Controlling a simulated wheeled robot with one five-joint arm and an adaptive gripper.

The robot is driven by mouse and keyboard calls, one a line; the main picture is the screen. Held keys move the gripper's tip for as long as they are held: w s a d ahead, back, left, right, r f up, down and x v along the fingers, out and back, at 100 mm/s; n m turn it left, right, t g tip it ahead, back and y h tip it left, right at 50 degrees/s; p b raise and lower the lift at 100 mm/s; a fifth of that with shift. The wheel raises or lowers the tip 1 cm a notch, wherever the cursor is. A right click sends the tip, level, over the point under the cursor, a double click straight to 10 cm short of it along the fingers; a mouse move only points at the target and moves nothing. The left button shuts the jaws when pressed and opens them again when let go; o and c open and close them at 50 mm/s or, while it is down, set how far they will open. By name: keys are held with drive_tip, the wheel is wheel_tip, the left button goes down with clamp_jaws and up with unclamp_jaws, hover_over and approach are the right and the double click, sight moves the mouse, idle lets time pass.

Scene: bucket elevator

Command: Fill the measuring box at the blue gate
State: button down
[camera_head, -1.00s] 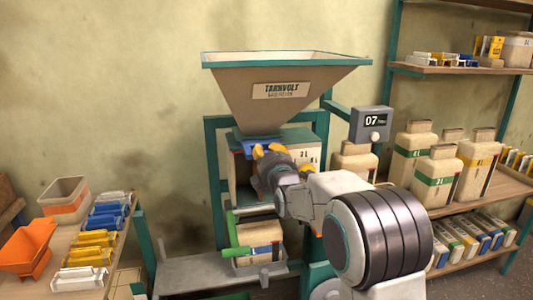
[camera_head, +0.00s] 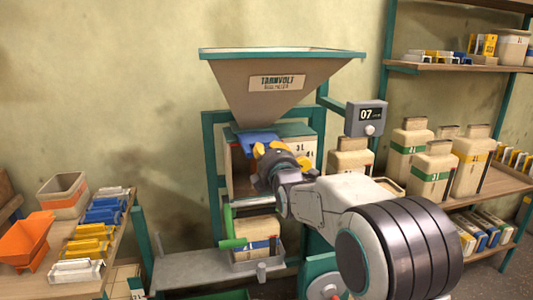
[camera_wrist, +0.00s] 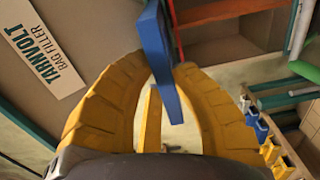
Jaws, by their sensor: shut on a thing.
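The blue gate (camera_head: 258,140) sits under the hopper's narrow outlet, above the measuring box (camera_head: 297,137). The box has a beige face with a teal top edge and 3 L and 4 L marks. My gripper (camera_head: 267,149) is in front of the gate, its yellow fingers shut on the blue part. In the wrist view the blue gate (camera_wrist: 158,45) stands as a flat bar between the two yellow fingers (camera_wrist: 160,85). My gripper and arm hide part of the box front, and I cannot see how full it is.
The hopper (camera_head: 231,87) is above. A green handle (camera_head: 232,243) and a beige container (camera_head: 256,229) are below. A display (camera_head: 367,117) reads 07. A side table with an orange funnel (camera_head: 25,240) is left; shelves of containers (camera_head: 432,170) are right.

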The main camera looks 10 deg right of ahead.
drive_tip(key=c, duration=1)
unclamp_jaws()
drive_tip(key=shift+c, duration=0.2)
drive_tip(key=shift+s, duration=0.1)
drive_tip(key=s, duration=1.1)
drive_tip(key=shift+s, duration=0.4)
